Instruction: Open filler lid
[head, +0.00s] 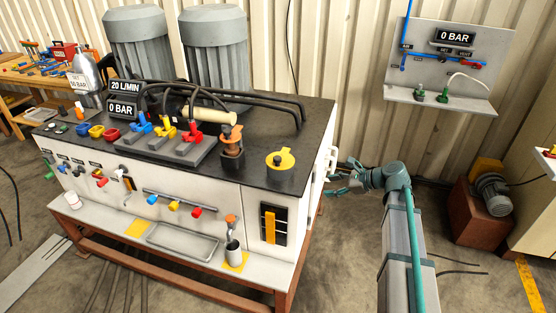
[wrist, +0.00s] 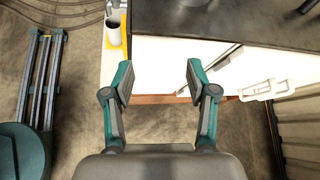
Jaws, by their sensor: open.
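A round yellow lid with a dark knob (head: 280,160) lies on the dark bench top near its right front corner; I take it to be the filler lid. It looks seated flat, and I cannot tell if it is latched. My gripper (head: 341,181) is off the right end of the bench, apart from the lid. In the wrist view my gripper (wrist: 160,80) is open, with nothing between its fingers. The yellow lid is not clearly seen there.
An orange-and-black fitting (head: 232,147) stands left of the lid. Black hoses (head: 270,103) arch behind it. A white handle (wrist: 265,88) sticks out from the bench side near my gripper. A cup (wrist: 114,32) stands on the front ledge.

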